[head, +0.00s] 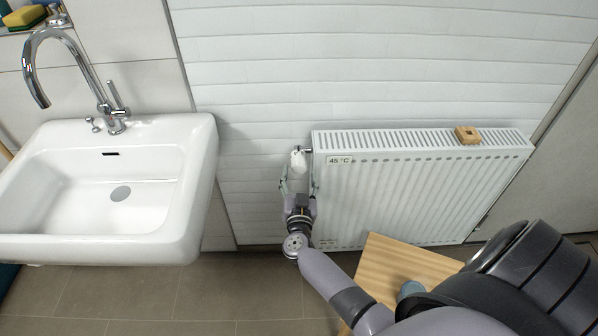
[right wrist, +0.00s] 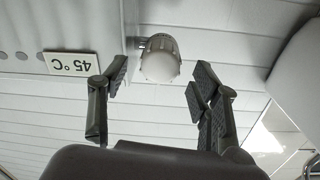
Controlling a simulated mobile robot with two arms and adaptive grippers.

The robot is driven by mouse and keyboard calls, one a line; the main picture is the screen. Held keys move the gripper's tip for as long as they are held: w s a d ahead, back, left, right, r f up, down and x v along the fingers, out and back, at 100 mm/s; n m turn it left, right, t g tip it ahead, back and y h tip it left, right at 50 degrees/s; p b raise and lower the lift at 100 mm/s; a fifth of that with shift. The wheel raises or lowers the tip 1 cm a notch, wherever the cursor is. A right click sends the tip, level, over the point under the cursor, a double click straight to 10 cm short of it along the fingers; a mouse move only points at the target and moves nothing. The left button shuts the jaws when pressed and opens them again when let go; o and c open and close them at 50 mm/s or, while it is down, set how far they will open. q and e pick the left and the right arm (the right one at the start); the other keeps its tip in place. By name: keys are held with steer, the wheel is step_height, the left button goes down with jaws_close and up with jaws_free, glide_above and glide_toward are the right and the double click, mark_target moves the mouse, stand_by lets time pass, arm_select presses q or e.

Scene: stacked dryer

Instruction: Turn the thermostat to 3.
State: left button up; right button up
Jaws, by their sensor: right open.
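The thermostat (head: 298,160) is a small white knob at the upper left corner of the white radiator (head: 420,190). It also shows in the right wrist view as a rounded white knob (right wrist: 160,62), upside down there. My right gripper (head: 299,182) is just below the knob in the head view. In the right wrist view its fingers (right wrist: 158,82) are open, one on each side of the knob, with a gap on both sides. No number on the knob can be read. My left gripper is not in view.
A "45 °C" label (head: 339,160) is on the radiator beside the knob. A small wooden block (head: 467,135) lies on the radiator's top. A white sink (head: 110,190) stands at the left. A wooden surface (head: 400,265) is below the radiator.

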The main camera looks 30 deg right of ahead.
steer(key=shift+x, duration=1.3)
steer(key=shift+c, duration=0.2)
steer(key=c, duration=1.1)
